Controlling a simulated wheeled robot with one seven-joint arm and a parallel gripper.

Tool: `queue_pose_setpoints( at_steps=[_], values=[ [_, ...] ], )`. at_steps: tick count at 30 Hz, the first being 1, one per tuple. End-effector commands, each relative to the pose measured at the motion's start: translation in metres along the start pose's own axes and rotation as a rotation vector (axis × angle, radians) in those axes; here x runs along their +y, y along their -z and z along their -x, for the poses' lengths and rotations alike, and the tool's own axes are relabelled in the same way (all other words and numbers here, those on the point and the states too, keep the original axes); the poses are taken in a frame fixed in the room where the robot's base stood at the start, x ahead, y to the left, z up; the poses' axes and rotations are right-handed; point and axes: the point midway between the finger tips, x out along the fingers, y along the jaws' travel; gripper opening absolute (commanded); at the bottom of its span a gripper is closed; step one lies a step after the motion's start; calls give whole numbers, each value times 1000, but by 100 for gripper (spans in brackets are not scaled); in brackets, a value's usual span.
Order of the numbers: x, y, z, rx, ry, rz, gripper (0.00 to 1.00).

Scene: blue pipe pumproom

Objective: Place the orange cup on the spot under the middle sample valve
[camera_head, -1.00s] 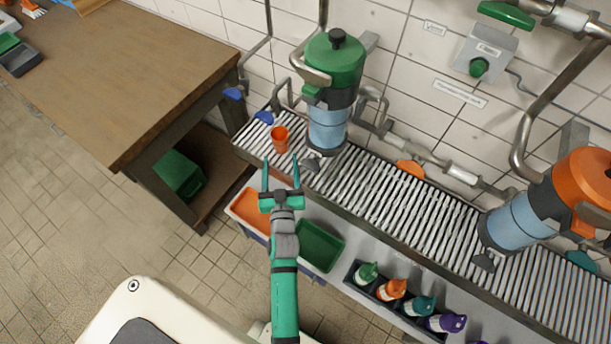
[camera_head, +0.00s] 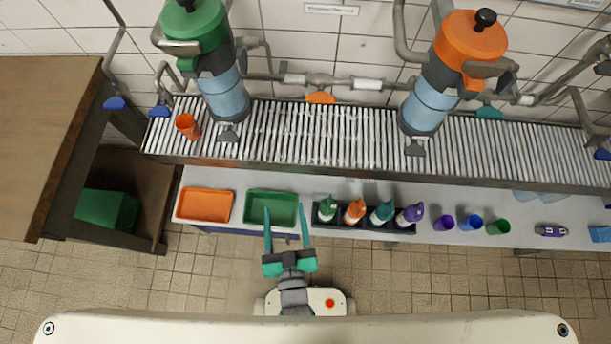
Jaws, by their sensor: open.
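An orange valve handle (camera_head: 320,97) sits at the grating's back edge between the two filter housings. A teal handle (camera_head: 489,112) is farther right. I cannot tell which is the middle sample valve, and no marked spot is clear. My gripper (camera_head: 286,228) is open and empty, in front of the lower shelf, below and right of the cup in the picture.
The shelf before the grating holds an orange tray (camera_head: 204,205), a green tray (camera_head: 271,207), a rack of bottles (camera_head: 368,222) and several small cups. An orange-topped housing (camera_head: 455,70) stands on the right. A wooden table (camera_head: 45,140) is at left. The grating between housings is clear.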

Motion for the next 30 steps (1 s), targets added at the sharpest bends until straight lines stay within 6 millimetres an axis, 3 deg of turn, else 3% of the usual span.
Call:
queue_pose_setpoints(
  at_steps=[3, 10, 15, 30],
  values=[
    [20, 11, 41, -32, -62, -6, 60],
    [38, 35, 88, -63, -132, -13, 60],
    [42, 42, 98, -70, -148, -15, 60],
    [42, 42, 98, -70, -147, -15, 60]
  ],
)
